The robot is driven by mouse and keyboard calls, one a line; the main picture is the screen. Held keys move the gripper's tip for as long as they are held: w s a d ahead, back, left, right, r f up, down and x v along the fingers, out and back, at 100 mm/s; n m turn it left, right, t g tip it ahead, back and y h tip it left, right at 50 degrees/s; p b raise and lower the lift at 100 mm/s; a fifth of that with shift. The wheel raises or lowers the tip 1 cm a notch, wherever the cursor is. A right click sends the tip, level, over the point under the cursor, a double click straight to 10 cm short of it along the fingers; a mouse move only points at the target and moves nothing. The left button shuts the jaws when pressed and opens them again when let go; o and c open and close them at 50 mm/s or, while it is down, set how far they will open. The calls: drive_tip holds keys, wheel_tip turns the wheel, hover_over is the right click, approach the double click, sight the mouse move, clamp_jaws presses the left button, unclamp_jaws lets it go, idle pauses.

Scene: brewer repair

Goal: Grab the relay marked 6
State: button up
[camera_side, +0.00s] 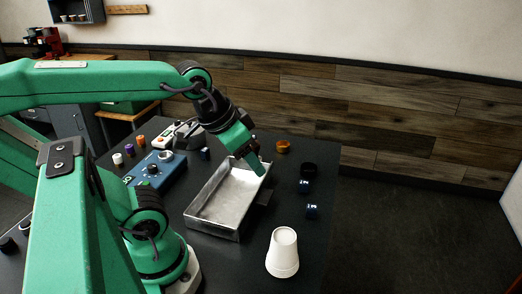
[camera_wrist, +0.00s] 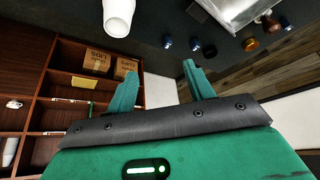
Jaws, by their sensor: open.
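Two small dark blue cylinders with pale marks, which look like relays, lie on the dark table right of the metal tray: a farther one (camera_side: 304,186) and a nearer one (camera_side: 312,211). Blue pieces also show in the wrist view, one on the left (camera_wrist: 167,42) and one on the right (camera_wrist: 196,44). I cannot read a 6 on any of them. My gripper (camera_side: 257,166) is over the tray's far right part in the side view, left of the blue cylinders. Its two fingers (camera_wrist: 161,76) are apart and empty in the wrist view.
The metal tray (camera_side: 192,214) looks empty. A white cup (camera_side: 283,254) stands at the front. A black ring-like piece (camera_side: 308,169) and an amber piece (camera_side: 283,146) lie behind the blue cylinders. A blue box (camera_side: 155,171) and several small coloured cylinders are left. Shelves (camera_wrist: 65,75) show in the wrist view.

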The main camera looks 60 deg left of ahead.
drive_tip(key=w+a+r+n+g+y, duration=0.1)
drive_tip(key=w+a+r+n+g, duration=0.2)
drive_tip(key=w+a+n, duration=1.45)
drive_tip(key=w+a+f+n+g, duration=0.1)
drive_tip(key=a+f+n, duration=0.2)
drive_tip(key=a+f, duration=0.2)
drive_tip(key=w+a+f+n, duration=0.2)
drive_tip(key=a+f+n, duration=0.2)
drive_tip(key=a, duration=0.8)
drive_tip(key=w+a+f+n+g+h, duration=0.1)
drive_tip(key=w+a+f+n, duration=0.1)
drive_tip(key=a+f, duration=0.6)
drive_tip(key=shift+w+a+f+n+g, duration=0.15)
drive_tip(key=shift+w+a+n+g, duration=0.15)
drive_tip(key=shift+a+n, duration=0.45)
drive_tip(key=shift+s+f, duration=0.1)
drive_tip(key=shift+f, duration=0.05)
drive_tip(key=shift+s+d+f, duration=0.1)
drive_tip(key=shift+d+f, duration=0.05)
drive_tip(key=shift+f, duration=3.8)
drive_tip(key=c, duration=1.1)
